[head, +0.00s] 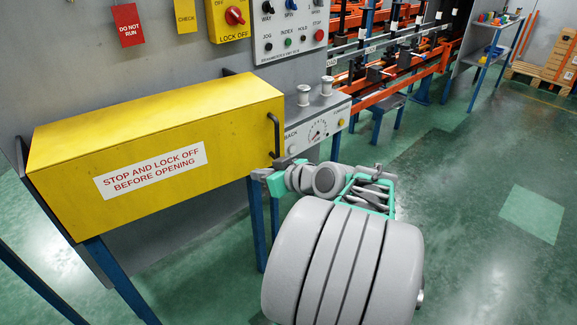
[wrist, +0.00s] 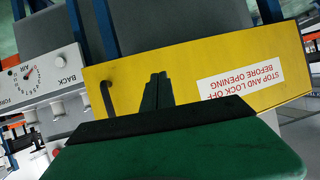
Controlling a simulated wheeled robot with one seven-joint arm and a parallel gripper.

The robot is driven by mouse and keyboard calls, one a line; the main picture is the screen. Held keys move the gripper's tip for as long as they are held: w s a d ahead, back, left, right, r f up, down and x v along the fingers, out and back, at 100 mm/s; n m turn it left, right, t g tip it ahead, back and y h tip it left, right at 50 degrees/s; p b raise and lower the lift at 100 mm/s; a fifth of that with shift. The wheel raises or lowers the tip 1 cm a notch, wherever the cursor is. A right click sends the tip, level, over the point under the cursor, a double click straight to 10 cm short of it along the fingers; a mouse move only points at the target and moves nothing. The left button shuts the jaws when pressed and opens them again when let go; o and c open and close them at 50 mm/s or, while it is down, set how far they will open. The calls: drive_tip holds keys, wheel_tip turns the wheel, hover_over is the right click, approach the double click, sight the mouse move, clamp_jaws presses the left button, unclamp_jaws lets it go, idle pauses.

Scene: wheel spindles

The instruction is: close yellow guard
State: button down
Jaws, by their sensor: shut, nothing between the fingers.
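The yellow guard (head: 70,160) is a long box on blue legs, with a white and red "stop and lock off before opening" label (head: 150,171). It also shows upside down in the wrist view (wrist: 205,65). A dark bar handle (head: 275,135) is on its right end; in the wrist view the handle (wrist: 106,98) is left of my fingers. My gripper (head: 262,174) is at the guard's lower right corner, just below the handle. In the wrist view my fingers (wrist: 157,90) are together, empty, in front of the yellow face. Whether they touch it I cannot tell. No gap shows in the guard.
A grey control box with a dial (head: 318,132) and two knobs stands right of the guard. A yellow lock-off switch (head: 230,18) and a button panel (head: 290,25) are above. Orange racks (head: 385,92) stand behind. The green floor at right is open.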

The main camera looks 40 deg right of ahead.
drive_tip(key=s+d+r+m+t+h+b, duration=0.1)
drive_tip(key=s+d+t+h+b, duration=0.1)
drive_tip(key=s+d+t, duration=0.3)
drive_tip(key=s+d+m+h+b, duration=0.1)
drive_tip(key=s+d+h+b, duration=0.15)
drive_tip(key=d, duration=0.55)
drive_tip(key=w+d+p, duration=0.1)
drive_tip(key=w+p, duration=0.4)
drive_tip(key=w, duration=0.8)
drive_tip(key=shift+d+r+p, duration=0.2)
drive_tip(key=shift+d+p, duration=0.15)
drive_tip(key=shift+p, duration=0.05)
